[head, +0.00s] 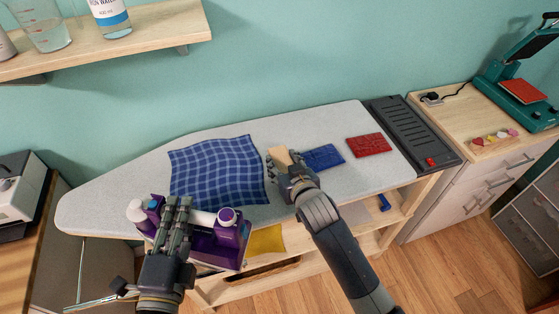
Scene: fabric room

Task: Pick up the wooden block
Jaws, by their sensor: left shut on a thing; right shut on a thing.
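The wooden block (280,154) is a small tan piece over the ironing board, just right of the blue checked cloth. My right gripper (283,166) is shut on it, and its fingers hide the block's lower part. I cannot tell whether the block touches the board. My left gripper (179,208) is at the board's front edge, shut on a purple device (230,240) with a white handle. The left hand covers the middle of the device.
The grey ironing board (120,190) carries a blue checked cloth (215,170), a folded blue cloth (324,157) and a red cloth (369,145). A dark ribbed tray (405,125) is at its right end. A yellow cloth (266,239) lies on the shelf below. A teal heat press (510,90) stands at right.

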